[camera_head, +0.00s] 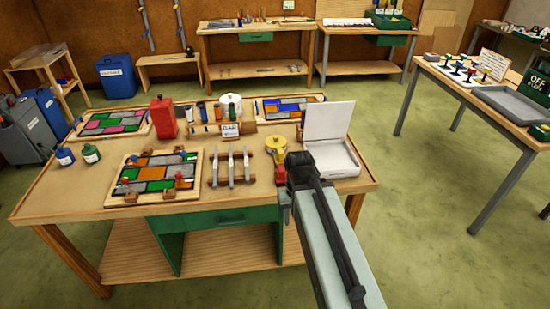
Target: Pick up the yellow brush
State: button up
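I cannot make out a yellow brush for certain in the head view. A small yellow round thing (275,145) sits on the near workbench, with a red thing (280,174) just in front of it; their details are too small to tell. My arm reaches up from the bottom of the picture, and its dark end (299,166) is over the bench's front right part, beside the red thing. The arm hides some of the bench there. The fingers of my gripper cannot be made out, nor whether it holds anything.
The near workbench (60,195) carries leaded panels (150,172), a red can (163,118), a tool rack (231,166), a white roll (231,106) and an open white box (331,158). Another table (436,75) stands at right. Green floor between them is clear.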

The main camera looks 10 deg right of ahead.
aim_at(278, 158)
jog(key=u, duration=0.5)
jog(key=i, duration=1.1)
jog(key=u, duration=0.75)
jog(key=i, duration=0.4)
jog(key=z, duration=0.15)
jog(key=k, duration=0.9)
jog(key=u, duration=0.15)
jog(key=i, duration=0.95)
jog(key=z, duration=0.1)
